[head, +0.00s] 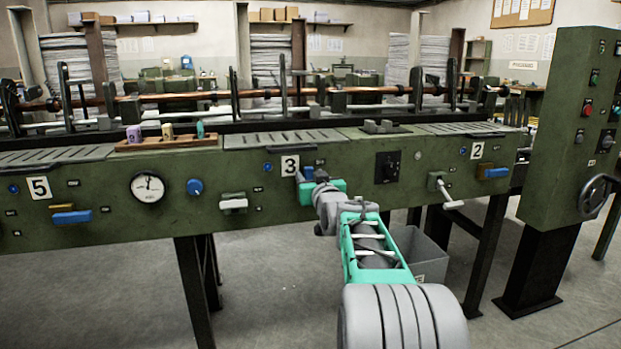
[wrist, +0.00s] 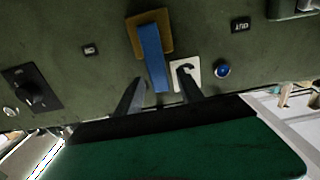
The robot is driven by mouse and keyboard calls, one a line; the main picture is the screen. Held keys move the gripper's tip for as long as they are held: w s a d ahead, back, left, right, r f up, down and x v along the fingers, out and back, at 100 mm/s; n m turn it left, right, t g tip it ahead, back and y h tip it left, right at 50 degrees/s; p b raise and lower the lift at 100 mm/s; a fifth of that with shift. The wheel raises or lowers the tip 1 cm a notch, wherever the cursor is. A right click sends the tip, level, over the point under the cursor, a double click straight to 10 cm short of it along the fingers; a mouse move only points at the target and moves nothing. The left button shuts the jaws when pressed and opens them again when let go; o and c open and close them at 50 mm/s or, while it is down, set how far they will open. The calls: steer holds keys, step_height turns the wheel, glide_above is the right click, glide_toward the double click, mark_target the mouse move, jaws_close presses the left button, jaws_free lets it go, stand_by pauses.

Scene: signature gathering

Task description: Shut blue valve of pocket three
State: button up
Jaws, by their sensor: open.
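The blue valve of pocket three is a blue lever (wrist: 152,55) on an orange-brown plate (wrist: 150,30) fixed to the green panel. In the wrist view its near end reaches between the two dark fingertips of my gripper (wrist: 160,82). The fingers are open, one on each side of the lever, with visible gaps; I cannot tell whether either touches it. The number 3 plate shows in the head view (head: 290,165) and, partly hidden by a finger, in the wrist view (wrist: 188,72). In the head view my gripper (head: 308,183) covers most of the lever (head: 309,172).
A round blue button (wrist: 222,70) sits beside the number plate. A black rotary switch (head: 387,167) and a white-handled lever (head: 445,190) are to the right. Similar blue valves stand at pocket 5 (head: 72,217) and pocket 2 (head: 495,173). A grey bin (head: 425,255) stands below.

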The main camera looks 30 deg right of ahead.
steer(key=p+v, duration=0.1)
steer(key=v, duration=0.6)
steer(key=shift+s, duration=0.4)
steer(key=shift+a, duration=0.1)
